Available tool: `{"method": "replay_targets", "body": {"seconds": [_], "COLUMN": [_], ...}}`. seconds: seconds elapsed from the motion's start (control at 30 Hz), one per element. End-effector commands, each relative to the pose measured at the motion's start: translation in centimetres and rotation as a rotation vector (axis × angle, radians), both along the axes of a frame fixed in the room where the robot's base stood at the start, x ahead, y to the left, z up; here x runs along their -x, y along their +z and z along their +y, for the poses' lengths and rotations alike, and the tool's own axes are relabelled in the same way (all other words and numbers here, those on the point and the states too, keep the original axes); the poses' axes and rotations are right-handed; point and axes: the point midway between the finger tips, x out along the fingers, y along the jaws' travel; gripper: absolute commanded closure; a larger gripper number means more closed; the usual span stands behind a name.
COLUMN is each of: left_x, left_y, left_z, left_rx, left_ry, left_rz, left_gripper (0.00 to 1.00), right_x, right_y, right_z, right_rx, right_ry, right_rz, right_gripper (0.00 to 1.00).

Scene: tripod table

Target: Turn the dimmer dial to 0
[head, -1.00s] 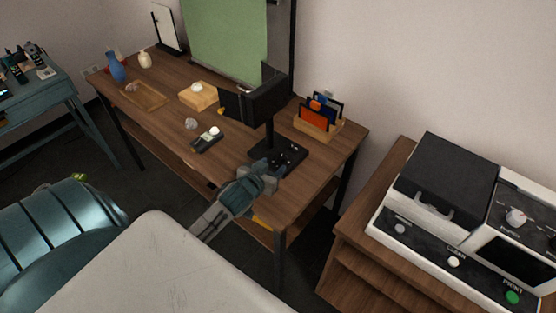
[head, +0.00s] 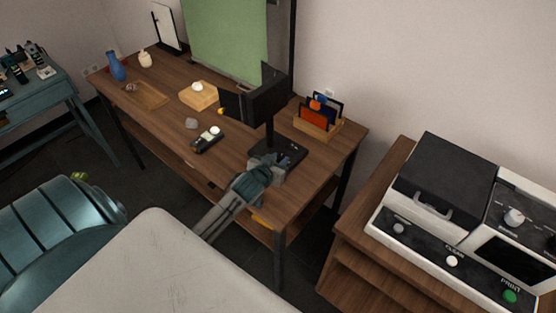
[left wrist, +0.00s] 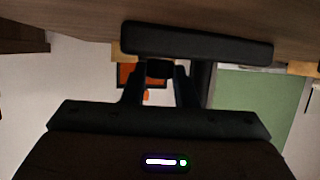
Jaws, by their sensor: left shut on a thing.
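A black lamp (head: 258,102) on a post stands on a wooden table. Its dark base (head: 291,152) lies near the table's front right corner. My left gripper (head: 269,164) reaches the base from the front. In the left wrist view, which is upside down, the gripper (left wrist: 160,72) is shut on a small dark knob (left wrist: 160,67) beneath the slab of the base (left wrist: 198,41). This knob appears to be the dimmer dial. Its marks and setting cannot be read. In the head view my gripper hides it. My right gripper is not in view.
A wooden card holder (head: 316,129) stands behind the base. A printer-like machine (head: 447,180) stands on a cabinet at right.

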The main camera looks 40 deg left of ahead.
Motion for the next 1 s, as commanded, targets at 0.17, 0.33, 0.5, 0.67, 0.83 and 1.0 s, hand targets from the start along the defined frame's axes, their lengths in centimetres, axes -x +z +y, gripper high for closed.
{"method": "replay_targets", "body": {"seconds": [0.17, 0.33, 0.5, 0.67, 0.83, 1.0], "left_x": [-0.1, -0.2, -0.3, -0.4, -0.4, -0.3], "left_y": [0.0, -0.1, -0.4, -0.3, 0.0, 0.0], "left_z": [-0.2, -0.5, -0.8, -0.9, -0.9, -0.8], "left_rx": [0.003, 0.004, 0.004, 0.003, 0.002, 0.001], "left_ry": [0.036, 0.138, 0.271, 0.376, 0.415, 0.416], "left_rz": [0.003, 0.001, -0.001, -0.002, 0.000, 0.000], "left_gripper": [0.97, 0.97, 0.97, 0.97, 0.97, 0.97], "right_x": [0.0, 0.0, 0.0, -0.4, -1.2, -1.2], "right_y": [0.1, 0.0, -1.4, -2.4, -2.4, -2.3], "right_z": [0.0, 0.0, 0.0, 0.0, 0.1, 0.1], "right_rx": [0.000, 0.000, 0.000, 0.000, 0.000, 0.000], "right_ry": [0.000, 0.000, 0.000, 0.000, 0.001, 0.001], "right_rz": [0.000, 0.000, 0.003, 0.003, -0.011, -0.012], "right_gripper": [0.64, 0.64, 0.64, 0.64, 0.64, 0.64]}}
